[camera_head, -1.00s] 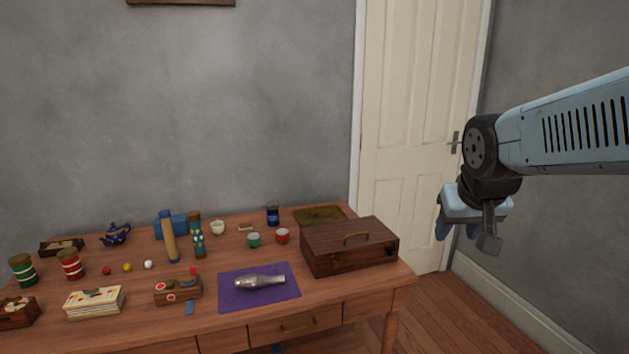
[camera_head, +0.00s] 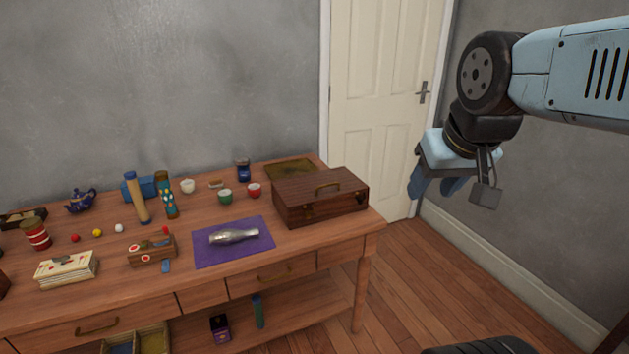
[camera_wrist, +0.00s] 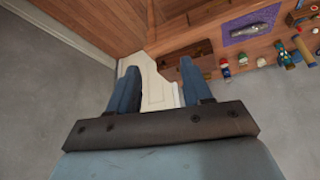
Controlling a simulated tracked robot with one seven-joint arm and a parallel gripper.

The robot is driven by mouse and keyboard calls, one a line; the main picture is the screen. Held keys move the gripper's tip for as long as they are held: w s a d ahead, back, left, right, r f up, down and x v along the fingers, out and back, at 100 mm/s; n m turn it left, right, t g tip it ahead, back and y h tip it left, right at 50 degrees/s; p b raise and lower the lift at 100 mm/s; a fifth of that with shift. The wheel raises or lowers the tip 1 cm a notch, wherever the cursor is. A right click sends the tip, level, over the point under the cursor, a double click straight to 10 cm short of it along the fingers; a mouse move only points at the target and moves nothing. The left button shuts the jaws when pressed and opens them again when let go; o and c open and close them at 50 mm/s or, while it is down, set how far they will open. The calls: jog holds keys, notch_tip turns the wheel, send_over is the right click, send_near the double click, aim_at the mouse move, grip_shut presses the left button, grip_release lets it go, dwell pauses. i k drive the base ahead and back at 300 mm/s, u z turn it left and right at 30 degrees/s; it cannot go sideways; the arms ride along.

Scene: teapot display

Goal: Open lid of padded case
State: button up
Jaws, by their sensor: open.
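The padded case is a dark brown wooden box (camera_head: 308,207) with a brass handle on its lid. It stands shut at the right end of the table in the head view. In the wrist view the case (camera_wrist: 188,54) shows small beyond the fingers. My gripper (camera_head: 432,186) is in the air to the right of the case and apart from it, above the floor. In the wrist view its two blue fingers (camera_wrist: 160,90) are spread with nothing between them. The inside of the case is hidden.
A purple mat (camera_head: 208,256) with a silver object (camera_head: 234,236) lies left of the case. The floor (camera_head: 420,270) right of the table is clear.

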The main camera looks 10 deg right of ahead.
aim_at(304, 190)
jog(key=k, duration=1.25)
jog(key=u, duration=0.35)
jog(key=i, duration=1.75)
jog(key=z, duration=0.35)
